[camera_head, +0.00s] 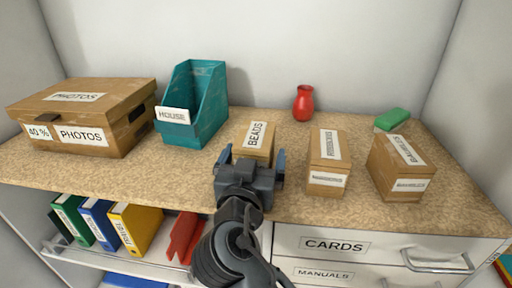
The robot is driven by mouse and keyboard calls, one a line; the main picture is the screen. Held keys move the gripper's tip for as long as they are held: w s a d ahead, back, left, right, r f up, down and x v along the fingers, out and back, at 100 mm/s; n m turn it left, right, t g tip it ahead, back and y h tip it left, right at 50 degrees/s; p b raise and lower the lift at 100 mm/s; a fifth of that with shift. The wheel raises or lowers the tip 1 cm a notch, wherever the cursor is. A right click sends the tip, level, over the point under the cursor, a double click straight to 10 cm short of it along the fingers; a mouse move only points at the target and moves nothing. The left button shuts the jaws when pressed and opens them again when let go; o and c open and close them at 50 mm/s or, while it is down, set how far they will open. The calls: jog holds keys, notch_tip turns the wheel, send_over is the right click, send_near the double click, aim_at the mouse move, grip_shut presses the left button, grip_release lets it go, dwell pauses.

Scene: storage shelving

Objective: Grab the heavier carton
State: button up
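A small brown carton labelled BEADS (258,136) stands on the shelf top near the middle. My gripper (253,162) is in front of it with its fingers spread, one to each side of the carton's lower part. The gripper hides the carton's lower front, and I cannot tell whether the fingers touch it. A second brown carton (327,165) stands to the right, with white labels too small to read surely. A third, wider brown carton (401,170) stands farther right, also with labels hard to read. Nothing visible shows which carton is heavier.
A large PHOTOS box (130,108) and a teal HOUSE holder (211,105) stand at the left. A red vase (304,104) and a green-and-white block (392,119) stand at the back. Binders (139,231) sit below left; a CARDS drawer (375,247) is below right.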

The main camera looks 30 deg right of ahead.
jog(key=shift+w+d, duration=0.15)
jog(key=c, duration=1.5)
jog(key=shift+c, duration=0.2)
jog(key=shift+r, duration=0.1)
jog(key=shift+r, duration=0.2)
jog(key=b+v, duration=0.3)
jog(key=v, duration=2.9)
jog(key=shift+b, duration=0.35)
